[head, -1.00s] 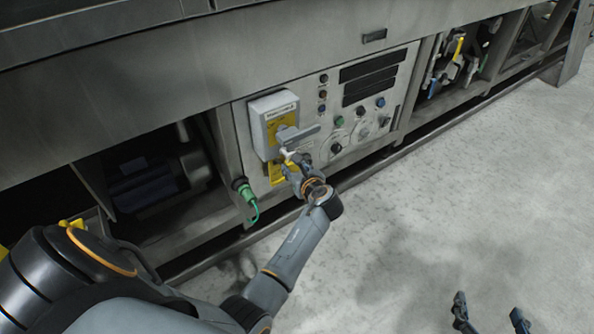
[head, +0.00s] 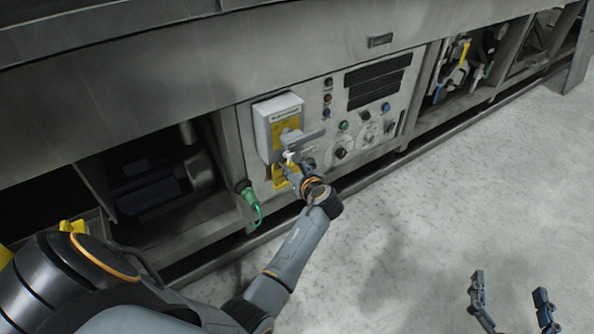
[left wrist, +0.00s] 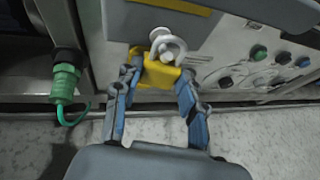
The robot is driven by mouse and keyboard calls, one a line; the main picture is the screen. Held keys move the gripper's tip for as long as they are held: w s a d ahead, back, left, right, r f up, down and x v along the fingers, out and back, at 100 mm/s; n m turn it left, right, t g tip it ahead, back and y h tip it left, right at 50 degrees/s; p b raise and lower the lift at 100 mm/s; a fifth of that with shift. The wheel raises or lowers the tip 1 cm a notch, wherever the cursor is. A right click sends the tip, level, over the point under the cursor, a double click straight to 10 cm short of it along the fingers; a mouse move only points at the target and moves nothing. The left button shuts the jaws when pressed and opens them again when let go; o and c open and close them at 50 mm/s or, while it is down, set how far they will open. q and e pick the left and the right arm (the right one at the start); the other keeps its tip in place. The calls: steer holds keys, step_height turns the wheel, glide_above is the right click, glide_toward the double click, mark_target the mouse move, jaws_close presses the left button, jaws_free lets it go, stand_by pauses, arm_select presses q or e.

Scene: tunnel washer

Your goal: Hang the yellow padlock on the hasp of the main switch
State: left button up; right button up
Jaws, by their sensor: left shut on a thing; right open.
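The main switch (head: 278,107) is a grey box with a yellow plate and a grey handle (head: 302,140), on the machine's front panel. My left gripper (head: 291,168) is just below the handle. In the left wrist view, my left gripper (left wrist: 158,84) is shut on the yellow padlock (left wrist: 157,76). Its pale shackle (left wrist: 170,44) points up, close under the grey switch part. A small round pale part shows within the shackle loop; I cannot tell if the shackle passes through the hasp. My right gripper (head: 509,284) is open and empty above the floor.
A green plug (head: 248,193) with a green cable sits left of the switch. Buttons and knobs (head: 341,153) lie to its right on the panel. The grey floor (head: 450,200) in front is clear.

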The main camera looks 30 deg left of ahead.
arm_select(q)
steer(key=shift+a, duration=0.15)
steer(key=shift+w+a+f, duration=0.2)
steer(key=shift+a+f, duration=0.15)
steer(key=shift+a+f+p, duration=0.1)
steer(key=shift+f+p, duration=0.15)
steer(key=shift+p, duration=0.05)
arm_select(e)
steer(key=shift+s+d+f+g, duration=0.15)
steer(key=shift+f+g, duration=0.15)
steer(key=shift+f, duration=0.25)
steer(key=shift+s+d+f+g, duration=0.15)
steer(key=shift+f+g, duration=0.15)
steer(key=shift+f, duration=0.2)
arm_select(q)
steer(key=o, duration=1.3)
steer(key=v, duration=1.2)
